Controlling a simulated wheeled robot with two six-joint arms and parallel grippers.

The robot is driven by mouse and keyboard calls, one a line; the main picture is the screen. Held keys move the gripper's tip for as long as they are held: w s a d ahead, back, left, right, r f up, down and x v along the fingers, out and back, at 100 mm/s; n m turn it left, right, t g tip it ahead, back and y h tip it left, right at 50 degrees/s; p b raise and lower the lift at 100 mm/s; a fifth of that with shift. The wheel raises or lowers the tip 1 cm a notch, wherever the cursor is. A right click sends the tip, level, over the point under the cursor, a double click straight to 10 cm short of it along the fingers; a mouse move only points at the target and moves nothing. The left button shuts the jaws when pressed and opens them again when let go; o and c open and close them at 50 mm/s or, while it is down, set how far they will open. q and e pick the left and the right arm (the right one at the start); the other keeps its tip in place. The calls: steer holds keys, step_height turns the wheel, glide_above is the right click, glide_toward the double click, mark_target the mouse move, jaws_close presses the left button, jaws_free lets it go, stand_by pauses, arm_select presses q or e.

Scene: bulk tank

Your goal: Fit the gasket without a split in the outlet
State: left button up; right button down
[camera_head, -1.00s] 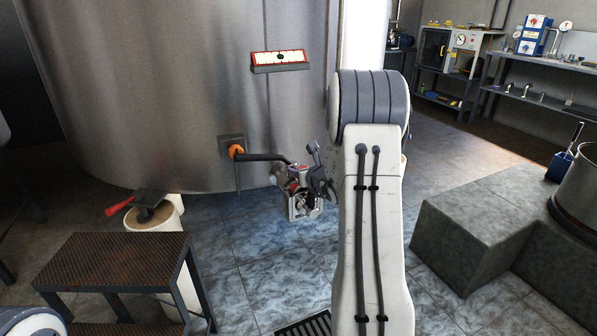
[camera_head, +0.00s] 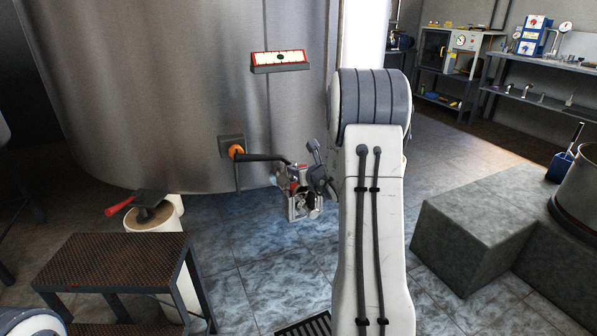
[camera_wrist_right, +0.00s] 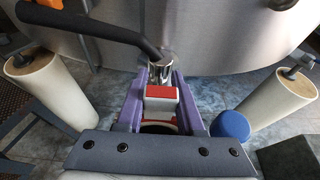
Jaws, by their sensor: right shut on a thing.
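My right gripper (camera_head: 303,187) is by the lower front of the steel tank, partly hidden behind my own wrist and arm. In the right wrist view its purple fingers (camera_wrist_right: 160,95) are shut on a red-and-white piece (camera_wrist_right: 160,92). A short shiny metal pipe end (camera_wrist_right: 160,71), which looks like the tank outlet, lies just beyond the fingertips. I cannot tell whether the piece touches it. I cannot make out a gasket or any split. My left gripper is out of view.
A black lever (camera_head: 262,157) with an orange hub juts from the tank (camera_head: 180,80) close to my right gripper. A white pillar (camera_head: 153,218) and a dark step (camera_head: 115,260) stand at left. A blue round thing (camera_wrist_right: 230,125) is beside the right finger. Grey blocks (camera_head: 470,225) stand at right.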

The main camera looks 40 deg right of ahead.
step_height(320, 180, up, 6)
steer(key=p, duration=0.3)
stand_by(1.0)
stand_by(0.6)
steer(key=shift+r, duration=0.1)
steer(key=shift+b, duration=0.85)
stand_by(0.9)
steer(key=shift+f+b, duration=3.85)
steer(key=shift+b, duration=0.55)
